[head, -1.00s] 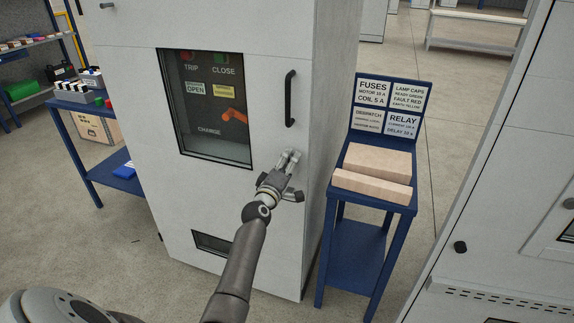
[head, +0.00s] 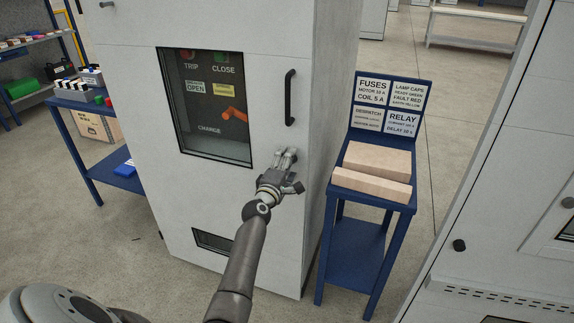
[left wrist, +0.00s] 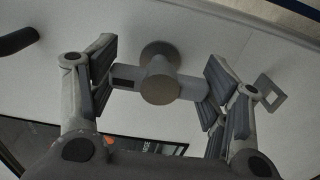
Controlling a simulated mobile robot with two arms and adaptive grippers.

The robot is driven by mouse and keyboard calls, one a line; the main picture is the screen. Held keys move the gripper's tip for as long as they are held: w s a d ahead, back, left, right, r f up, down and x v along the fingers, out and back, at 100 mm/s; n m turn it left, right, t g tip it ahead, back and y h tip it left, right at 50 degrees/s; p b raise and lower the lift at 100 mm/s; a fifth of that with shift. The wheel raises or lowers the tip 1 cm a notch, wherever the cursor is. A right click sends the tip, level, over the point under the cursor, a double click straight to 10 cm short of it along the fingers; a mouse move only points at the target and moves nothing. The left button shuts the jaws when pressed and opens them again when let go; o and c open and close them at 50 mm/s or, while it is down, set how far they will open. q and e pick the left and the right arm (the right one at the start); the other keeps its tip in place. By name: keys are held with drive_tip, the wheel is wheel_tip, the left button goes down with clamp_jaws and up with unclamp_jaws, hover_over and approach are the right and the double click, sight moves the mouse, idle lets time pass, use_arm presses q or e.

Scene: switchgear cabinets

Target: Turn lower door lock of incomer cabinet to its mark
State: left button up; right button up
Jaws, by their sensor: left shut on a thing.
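The incomer cabinet (head: 225,180) is the pale grey cabinet with a window. In the left wrist view, its lower door lock (left wrist: 160,85) is a grey round hub with a crossbar and a round base behind. The bar lies nearly level in that picture, with a dark patch on its left end. My left gripper (left wrist: 158,82) is shut on the bar, one finger at each end. In the head view, this gripper (head: 286,160) is at the door below the handle and hides the lock. A grey square outline (left wrist: 270,92), possibly the mark, lies beyond the right finger. My right gripper is not in view.
A black door handle (head: 290,97) is above the gripper. A window (head: 205,153) is at its left. A blue stand (head: 357,238) with wooden blocks (head: 378,160) is close at the cabinet's right. Another cabinet (head: 500,170) stands farther right.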

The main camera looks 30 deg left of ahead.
use_arm(q)
drive_tip(key=o, duration=1)
drive_tip(key=v, duration=1.2)
drive_tip(key=shift+f, duration=0.1)
